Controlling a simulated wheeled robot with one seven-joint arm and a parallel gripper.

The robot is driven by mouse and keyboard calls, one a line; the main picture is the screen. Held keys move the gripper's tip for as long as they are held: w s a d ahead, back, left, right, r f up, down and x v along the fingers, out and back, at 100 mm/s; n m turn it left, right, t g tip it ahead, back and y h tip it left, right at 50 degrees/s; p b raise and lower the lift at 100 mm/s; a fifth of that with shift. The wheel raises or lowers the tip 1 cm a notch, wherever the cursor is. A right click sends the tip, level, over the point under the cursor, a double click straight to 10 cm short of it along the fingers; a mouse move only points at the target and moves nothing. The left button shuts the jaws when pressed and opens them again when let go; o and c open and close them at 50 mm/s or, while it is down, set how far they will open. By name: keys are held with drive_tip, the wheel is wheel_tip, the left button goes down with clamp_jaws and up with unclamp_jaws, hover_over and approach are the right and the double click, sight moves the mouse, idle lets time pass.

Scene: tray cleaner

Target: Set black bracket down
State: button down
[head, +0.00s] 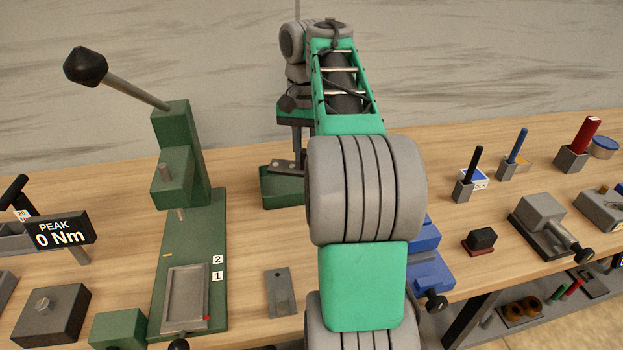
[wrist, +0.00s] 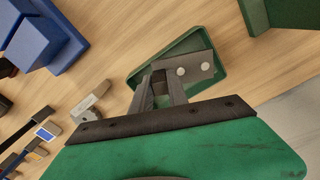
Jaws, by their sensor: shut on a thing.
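In the head view the bracket (head: 284,165) shows over the green tray (head: 283,194), below my gripper (head: 299,158). The green tray (wrist: 178,45) lies under the bracket in the wrist view, and the bracket overlaps its opening. I cannot tell whether the bracket touches the tray. My gripper is shut on the bracket near one end; that end is partly hidden by the fingers.
A green lever press (head: 190,230) stands left of the tray. A grey plate (head: 280,292) lies on the wooden bench nearer the front. A blue block (head: 428,270) and a grey vise (head: 545,222) are to the right. My arm hides the bench middle.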

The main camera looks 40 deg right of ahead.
drive_tip(key=d+f+b, duration=0.1)
drive_tip(key=f, duration=0.1)
drive_tip(key=w+d+f+b, duration=0.1)
drive_tip(key=f, duration=0.1)
drive_tip(key=w+d+f, duration=0.1)
drive_tip(key=d+f, duration=0.1)
drive_tip(key=shift+b, duration=0.4)
drive_tip(key=shift+f+b, duration=0.9)
drive_tip(key=shift+f, duration=0.05)
drive_tip(key=shift+f+b, duration=0.4)
drive_tip(key=shift+a+r, duration=0.1)
drive_tip(key=shift+r, duration=0.1)
drive_tip(key=shift+f, duration=0.2)
drive_tip(key=c, duration=1.3)
unclamp_jaws()
